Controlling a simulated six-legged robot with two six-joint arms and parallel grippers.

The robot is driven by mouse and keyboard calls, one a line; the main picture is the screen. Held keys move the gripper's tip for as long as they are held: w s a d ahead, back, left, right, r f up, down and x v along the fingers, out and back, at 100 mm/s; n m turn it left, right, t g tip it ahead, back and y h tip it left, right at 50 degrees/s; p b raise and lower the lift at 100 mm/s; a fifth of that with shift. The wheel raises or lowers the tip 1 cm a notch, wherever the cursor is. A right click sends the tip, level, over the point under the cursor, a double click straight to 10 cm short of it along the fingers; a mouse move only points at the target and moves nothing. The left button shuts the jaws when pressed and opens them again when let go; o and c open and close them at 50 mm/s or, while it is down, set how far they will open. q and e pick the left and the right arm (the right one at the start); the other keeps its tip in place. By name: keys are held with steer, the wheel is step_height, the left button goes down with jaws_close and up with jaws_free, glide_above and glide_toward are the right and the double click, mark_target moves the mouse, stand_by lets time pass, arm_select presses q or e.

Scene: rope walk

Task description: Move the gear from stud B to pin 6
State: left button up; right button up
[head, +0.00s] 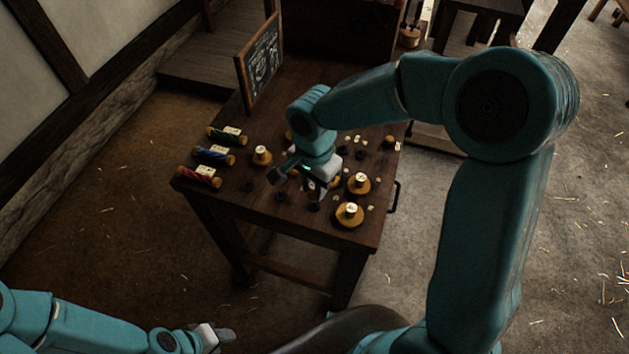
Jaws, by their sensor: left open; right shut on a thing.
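Several yellow-brown round gears stand on the dark wooden table (300,222): one at the middle left (262,156), one at the right (359,184) and one near the front right corner (349,214). Each has a pale labelled top, too small to read. My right gripper (318,190) is low over the table's middle, shut on a gear that it mostly hides. A yellow edge (336,183) shows beside its fingers; I cannot tell if this belongs to the held gear. My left gripper (216,337) is open and empty, low in front of the table. Stud B and pin 6 cannot be told apart.
Green, blue and red spools (206,175) with pale tags lie along the left edge. A chalkboard (260,62) stands at the back left. Small dark pegs and pale tags are spread around the gears. My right arm covers part of the back right of the table.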

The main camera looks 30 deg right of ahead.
mark_target(314, 203)
steer(key=shift+f+b, duration=0.55)
steer(key=shift+f, duration=0.55)
steer(key=shift+f+b, duration=0.7)
steer(key=shift+b, duration=0.15)
steer(key=shift+f+b, duration=0.5)
steer(key=shift+b, duration=0.3)
steer(key=o, duration=1)
steer(key=shift+r+p, duration=2.8)
steer(key=shift+r, duration=1.3)
